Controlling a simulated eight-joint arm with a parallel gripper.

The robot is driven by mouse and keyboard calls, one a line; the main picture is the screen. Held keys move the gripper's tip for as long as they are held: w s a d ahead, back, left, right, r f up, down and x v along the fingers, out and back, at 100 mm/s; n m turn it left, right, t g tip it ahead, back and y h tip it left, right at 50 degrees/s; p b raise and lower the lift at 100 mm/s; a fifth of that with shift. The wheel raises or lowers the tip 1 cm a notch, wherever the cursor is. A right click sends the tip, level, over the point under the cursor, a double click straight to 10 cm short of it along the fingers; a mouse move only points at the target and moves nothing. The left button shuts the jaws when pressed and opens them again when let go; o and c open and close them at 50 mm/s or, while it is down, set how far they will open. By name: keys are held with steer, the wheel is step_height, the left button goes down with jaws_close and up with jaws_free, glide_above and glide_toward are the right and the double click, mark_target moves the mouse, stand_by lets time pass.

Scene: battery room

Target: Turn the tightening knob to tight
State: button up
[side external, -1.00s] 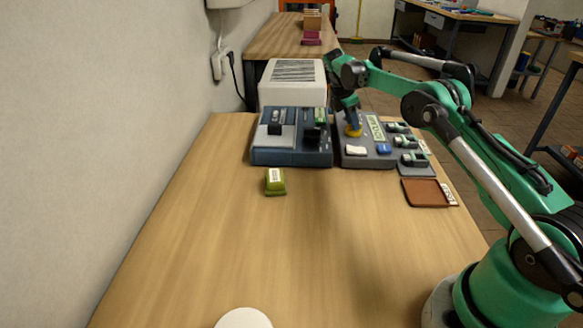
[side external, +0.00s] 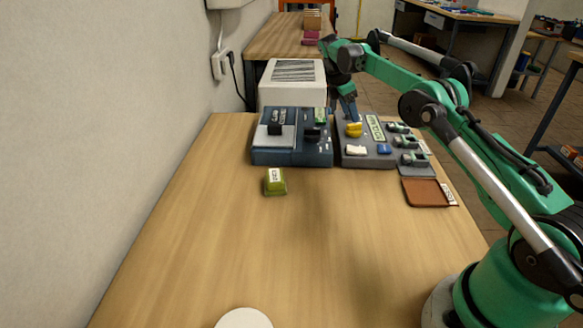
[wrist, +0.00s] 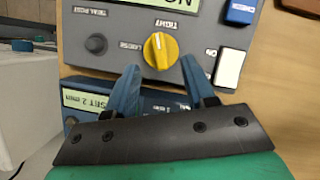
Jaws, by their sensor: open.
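The yellow tightening knob (side external: 354,129) sits on the grey panel (side external: 364,161) at the back of the table. In the wrist view the knob (wrist: 160,51) has a white pointer mark that points up toward the printed word TIGHT. The word LOOSE is printed to its left. My gripper (wrist: 162,68) is open and empty. Its blue fingers are apart, one to each side below the knob in the wrist view, and not touching it. In the side view my gripper (side external: 349,110) is above and behind the knob.
A dark blue device (side external: 290,157) stands left of the panel, with a pale box (side external: 292,92) behind. The panel carries a white button (side external: 356,150) and a blue button (side external: 383,149). A green block (side external: 275,182) and a brown tray (side external: 426,193) lie nearer. The front table is mostly clear.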

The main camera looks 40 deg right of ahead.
steer(key=shift+v, duration=1.1)
